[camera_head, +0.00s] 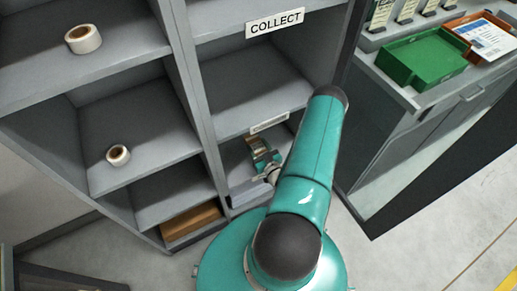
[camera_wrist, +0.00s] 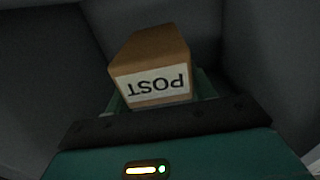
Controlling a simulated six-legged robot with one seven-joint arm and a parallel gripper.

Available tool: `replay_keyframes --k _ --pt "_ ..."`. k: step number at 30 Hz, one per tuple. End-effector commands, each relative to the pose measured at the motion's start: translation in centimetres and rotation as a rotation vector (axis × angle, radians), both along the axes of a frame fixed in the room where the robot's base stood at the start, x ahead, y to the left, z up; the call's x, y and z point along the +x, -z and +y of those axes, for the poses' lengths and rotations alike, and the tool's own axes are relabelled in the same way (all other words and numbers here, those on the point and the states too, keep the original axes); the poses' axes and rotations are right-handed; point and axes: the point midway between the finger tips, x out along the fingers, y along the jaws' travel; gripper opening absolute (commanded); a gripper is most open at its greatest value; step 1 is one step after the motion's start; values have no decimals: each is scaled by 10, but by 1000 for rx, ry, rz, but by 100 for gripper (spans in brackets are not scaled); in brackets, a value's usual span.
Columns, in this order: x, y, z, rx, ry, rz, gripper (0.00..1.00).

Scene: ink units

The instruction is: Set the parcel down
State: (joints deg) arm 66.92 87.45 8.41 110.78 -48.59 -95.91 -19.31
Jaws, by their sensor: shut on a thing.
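The parcel (camera_wrist: 150,48) is a brown box with a white label reading POST, upside down in the wrist view. My gripper (camera_head: 262,157) is shut on it, with teal fingers at its sides. In the head view the gripper reaches into a low compartment (camera_head: 236,158) of the grey shelf, below the COLLECT sign (camera_head: 275,22). Only a small part of the parcel shows there. Whether the parcel touches the compartment floor cannot be told.
Tape rolls stand on the left shelves, one high (camera_head: 83,39) and one lower (camera_head: 118,155). A brown box (camera_head: 190,222) lies in the bottom left compartment. A cabinet at right carries a green tray (camera_head: 422,60) and an orange tray (camera_head: 484,36). Grey walls close in around the parcel.

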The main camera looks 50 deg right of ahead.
Motion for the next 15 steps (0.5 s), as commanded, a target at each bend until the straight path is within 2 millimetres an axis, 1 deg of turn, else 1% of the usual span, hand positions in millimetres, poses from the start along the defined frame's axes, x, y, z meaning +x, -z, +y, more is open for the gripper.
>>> replay_keyframes --k 1,6,12,15 --pt "4 12 -5 2 1 2 26" --pt "18 38 -23 0 1 1 26" --pt "26 52 -34 0 1 1 26" --pt "27 67 -34 3 1 3 26"
